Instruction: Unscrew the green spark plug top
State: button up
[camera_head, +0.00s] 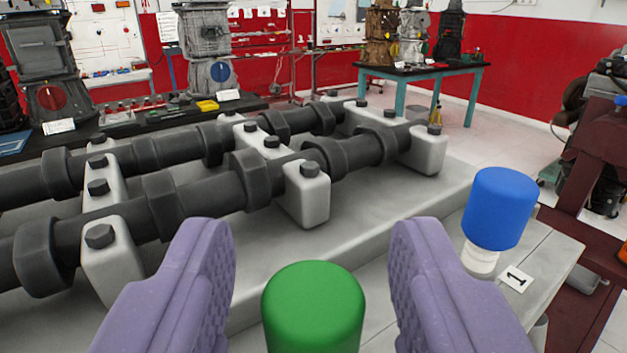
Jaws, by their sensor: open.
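The green spark plug top (313,308) is a rounded green cylinder at the bottom middle of the head camera view. Its lower part is cut off by the frame edge. My gripper (312,255) shows as two purple padded fingers, one on each side of the green top. The fingers are wide apart, with a visible gap on both sides, and neither appears to touch it. The fingertips reach a little beyond the green top in the picture.
A blue top (499,208) on a white stem stands to the right, beside a card marked 1 (515,278). Dark camshafts (205,190) in grey bearing blocks fill the left and middle. A dark red stand (580,190) is at the right.

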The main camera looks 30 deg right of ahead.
jog(key=shift+w+d, duration=0.25)
jog(key=shift+w, duration=0.05)
grip_shut()
jog(key=shift+f+n+y+b, duration=0.1)
jog(key=shift+n+y+b, duration=0.25)
jog(key=shift+b, duration=0.3)
